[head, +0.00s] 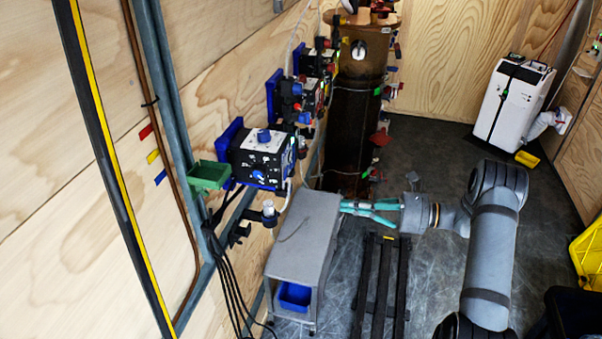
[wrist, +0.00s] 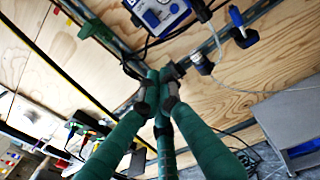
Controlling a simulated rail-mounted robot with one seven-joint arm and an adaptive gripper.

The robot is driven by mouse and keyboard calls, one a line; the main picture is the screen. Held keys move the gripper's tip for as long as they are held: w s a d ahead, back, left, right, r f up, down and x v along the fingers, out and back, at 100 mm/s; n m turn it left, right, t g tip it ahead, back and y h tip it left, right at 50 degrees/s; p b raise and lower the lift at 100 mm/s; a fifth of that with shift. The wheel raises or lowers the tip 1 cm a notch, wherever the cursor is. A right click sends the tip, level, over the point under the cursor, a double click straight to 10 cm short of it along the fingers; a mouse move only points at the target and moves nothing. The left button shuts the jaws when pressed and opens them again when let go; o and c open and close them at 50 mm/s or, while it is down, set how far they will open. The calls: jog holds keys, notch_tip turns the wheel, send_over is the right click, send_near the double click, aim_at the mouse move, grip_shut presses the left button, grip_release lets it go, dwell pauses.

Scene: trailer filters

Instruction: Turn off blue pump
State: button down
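A boxy pump (head: 262,160) with a blue knob, blue trim and a dark panel is mounted on the left plywood wall in the head view. In the wrist view its lower part (wrist: 160,14) shows at the top edge, cut off by the frame. Whether it is running cannot be told. My gripper (head: 344,206) is to the right of and lower than the pump in the head view, beyond the grey cart, and apart from the pump. In the wrist view the teal fingers of my gripper (wrist: 161,72) come together at the tips with nothing between them.
Further pumps (head: 312,96) hang beyond on the same wall. A green bin (head: 208,175) sits left of the pump, with black cables below. A grey cart (head: 303,230) stands below it. A dark cylindrical tank (head: 356,115) and white machine (head: 513,100) stand farther back.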

jog(key=shift+m+t+y, duration=0.4)
jog(key=shift+t+y, duration=0.3)
jog(key=shift+y, duration=0.1)
jog(key=r, duration=0.1)
jog(key=w+r, duration=0.1)
jog(key=r, duration=0.2)
jog(key=shift+w+d+r, duration=0.15)
jog(key=shift+w+d, duration=0.05)
jog(key=shift+d, duration=0.05)
jog(key=shift+a, duration=0.15)
jog(key=p, duration=0.6)
send_near(287, 170)
jog(key=x, duration=0.5)
jog(key=shift+s+a+r, duration=0.15)
jog(key=shift+a+r, duration=0.05)
jog(key=shift+w+a, duration=0.2)
jog(key=shift+a, duration=0.5)
jog(key=shift+f, duration=0.1)
jog(key=shift+a, duration=0.1)
